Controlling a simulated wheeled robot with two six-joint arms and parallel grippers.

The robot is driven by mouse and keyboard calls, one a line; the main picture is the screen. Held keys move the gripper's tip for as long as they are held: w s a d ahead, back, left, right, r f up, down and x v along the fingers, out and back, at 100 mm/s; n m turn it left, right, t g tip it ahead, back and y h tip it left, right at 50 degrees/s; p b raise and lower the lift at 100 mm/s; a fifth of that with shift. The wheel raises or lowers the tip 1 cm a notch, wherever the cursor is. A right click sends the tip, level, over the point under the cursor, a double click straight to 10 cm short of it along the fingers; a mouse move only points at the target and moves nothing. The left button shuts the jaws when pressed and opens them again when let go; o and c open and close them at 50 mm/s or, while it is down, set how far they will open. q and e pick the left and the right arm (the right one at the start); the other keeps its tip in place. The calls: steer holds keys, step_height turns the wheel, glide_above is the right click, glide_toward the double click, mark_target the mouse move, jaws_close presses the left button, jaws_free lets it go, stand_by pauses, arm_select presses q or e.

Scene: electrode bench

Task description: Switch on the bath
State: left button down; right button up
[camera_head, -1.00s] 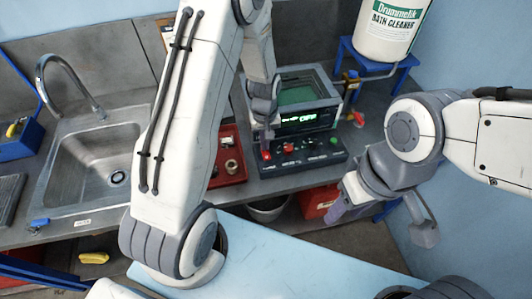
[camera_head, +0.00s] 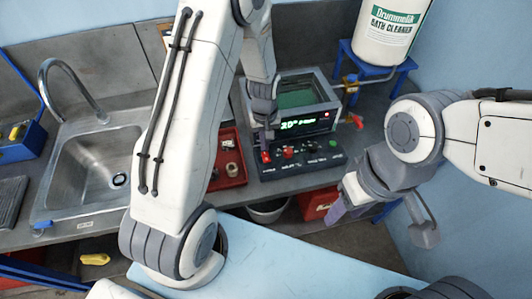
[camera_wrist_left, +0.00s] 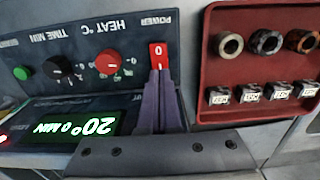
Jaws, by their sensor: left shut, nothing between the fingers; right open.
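The bath (camera_head: 322,119) stands on the bench, with greenish liquid in its open top. Its display is lit green and reads 20° and 0 MIN in the left wrist view (camera_wrist_left: 85,128). The red POWER switch (camera_wrist_left: 158,50) is at the end of the control panel, with a 0 on its visible part. My left gripper (camera_wrist_left: 160,72) is shut and empty, its fingertips at the switch and hiding part of it; I cannot tell whether they touch. It also shows over the panel in the head view (camera_head: 265,148). My right gripper (camera_head: 340,207) is open, in front of the bench.
A red HEAT knob (camera_wrist_left: 108,62), a black TIME knob (camera_wrist_left: 58,68) and a green button (camera_wrist_left: 22,73) line the panel. A red tray (camera_wrist_left: 225,78) of small parts is beside the bath. A sink (camera_head: 95,165) and a bath cleaner container (camera_head: 388,30) stand further out.

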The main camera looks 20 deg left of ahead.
mark_target(266, 154)
arm_select(q)
step_height(266, 154, up, 5)
steer(key=p, duration=0.3)
steer(key=shift+f, duration=0.15)
stand_by(0.4)
steer(key=s+d+r+m+b, duration=0.5)
steer(key=s+d+r+m, duration=0.15)
steer(key=d, duration=0.35)
steer(key=s+d+r+m+b, duration=0.1)
steer(key=s+m, duration=0.3)
steer(key=s, duration=0.4)
steer(key=s+d+r+m+h+b, duration=0.1)
steer(key=s+d+m+b, duration=0.2)
steer(key=s, duration=0.6)
steer(key=shift+s+r+m+b, duration=0.15)
steer(key=shift+m+b, duration=0.2)
steer(key=shift+b, duration=0.35)
